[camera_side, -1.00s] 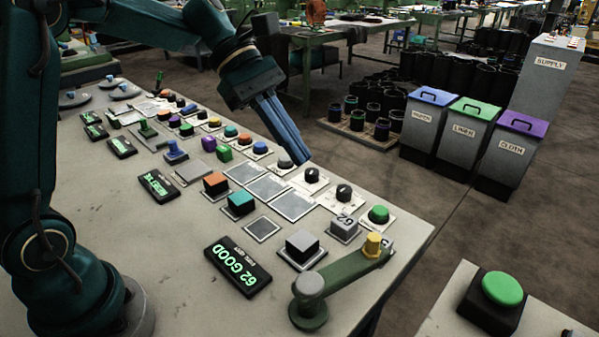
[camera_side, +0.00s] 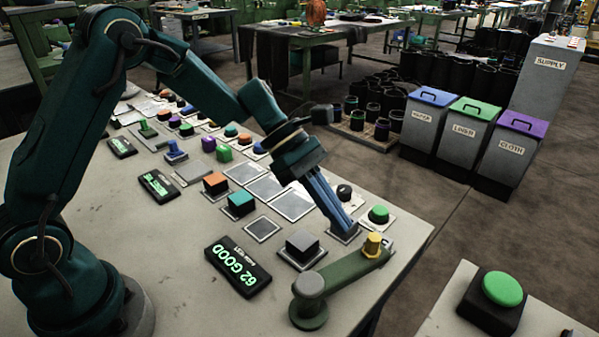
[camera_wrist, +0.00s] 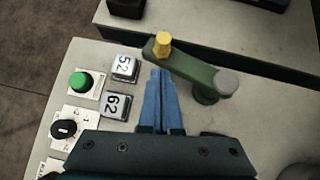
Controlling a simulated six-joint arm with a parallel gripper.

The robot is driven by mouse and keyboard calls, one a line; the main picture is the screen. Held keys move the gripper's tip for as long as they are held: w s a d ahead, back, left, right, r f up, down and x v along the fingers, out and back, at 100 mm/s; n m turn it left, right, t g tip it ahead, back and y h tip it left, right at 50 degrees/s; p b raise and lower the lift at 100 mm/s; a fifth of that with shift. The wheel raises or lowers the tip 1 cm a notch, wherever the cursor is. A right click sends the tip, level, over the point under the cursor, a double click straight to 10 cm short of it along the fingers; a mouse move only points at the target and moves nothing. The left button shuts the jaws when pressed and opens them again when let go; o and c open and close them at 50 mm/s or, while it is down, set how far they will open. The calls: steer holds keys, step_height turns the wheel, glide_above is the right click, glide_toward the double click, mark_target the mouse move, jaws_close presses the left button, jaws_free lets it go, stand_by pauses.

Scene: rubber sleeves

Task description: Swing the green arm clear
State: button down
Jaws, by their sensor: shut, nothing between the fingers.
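The green arm (camera_side: 345,274) is a flat green bar at the table's front right corner. It has a grey round cap (camera_side: 309,284) over its pivot post at one end and a yellow knob (camera_side: 373,244) at the other. In the wrist view the green arm (camera_wrist: 190,66) lies just beyond my fingertips, its yellow knob (camera_wrist: 162,44) almost straight ahead. My gripper (camera_side: 345,230) has blue fingers pressed together, with nothing between them. In the wrist view my gripper (camera_wrist: 160,75) points at the bar near the knob. A small gap seems to remain; contact is unclear.
A green button (camera_side: 379,214) and grey blocks marked 62 and 52 (camera_wrist: 124,68) stand beside the fingers. A grey cube (camera_side: 302,243) and a display reading 62 GOOD (camera_side: 237,265) lie left of the arm. A separate table with a large green button (camera_side: 502,288) stands front right.

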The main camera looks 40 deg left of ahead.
steer(key=shift+w+d, duration=0.15)
steer(key=shift+d, duration=1.1)
steer(key=shift+d, duration=0.1)
